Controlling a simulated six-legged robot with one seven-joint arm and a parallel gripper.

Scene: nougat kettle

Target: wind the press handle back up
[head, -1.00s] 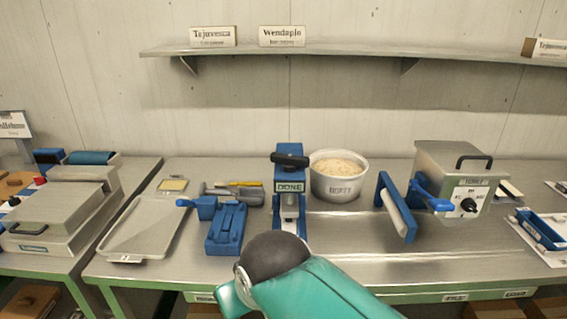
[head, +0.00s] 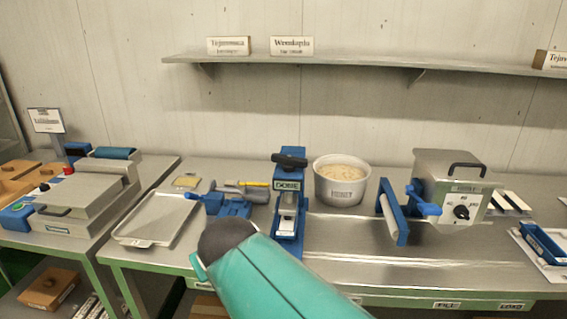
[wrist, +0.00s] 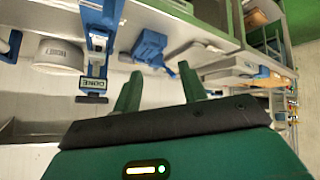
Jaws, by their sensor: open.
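The blue upright press (head: 289,240) stands at the middle of the bench, with a black handle (head: 290,160) across its top and a white label below it. It shows upside down in the wrist view, its black handle (wrist: 92,99) left of my gripper. Left of it is a low blue device (head: 235,208) with a blue lever (head: 207,203), partly hidden by my arm in the head view. In the wrist view this device (wrist: 150,46) lies beyond my fingers. My gripper (wrist: 160,88) is open and empty, apart from both handles. My arm hides it in the head view.
A white tub of pale grains (head: 341,183) stands right of the press. A grey machine (head: 452,190) with a blue crank and roller stands further right. A grey tray (head: 157,220) lies at left. A shelf (head: 380,64) runs above.

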